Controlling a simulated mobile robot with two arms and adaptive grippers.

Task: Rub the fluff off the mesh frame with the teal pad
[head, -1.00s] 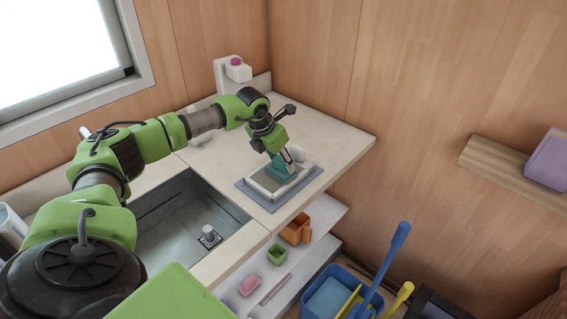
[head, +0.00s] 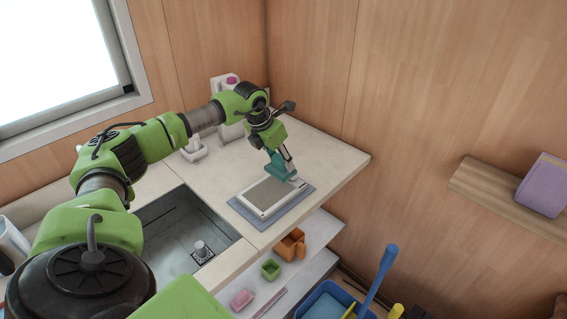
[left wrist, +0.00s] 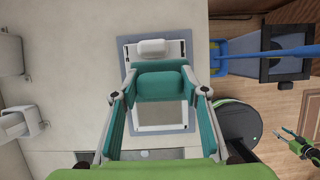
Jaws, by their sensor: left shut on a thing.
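The mesh frame (head: 265,209) is a white rectangular frame around a grey mesh, lying on a blue-grey mat (head: 246,216) on the counter. My left gripper (head: 284,173) points down at the frame's far right end. In the left wrist view my left gripper (left wrist: 160,92) is shut on the teal pad (left wrist: 160,84), which lies across between its fingers. The pad hides part of the mesh, and I cannot tell whether it touches it. A white rounded lump (left wrist: 151,48) shows beyond the pad; I cannot tell if it is fluff.
A sink (head: 180,240) opens left of the mat. A white dispenser (head: 225,95) stands at the back by the wall. Below the counter are a shelf with small items and a blue bucket (head: 330,302). A wall shelf (head: 500,192) holds a purple block.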

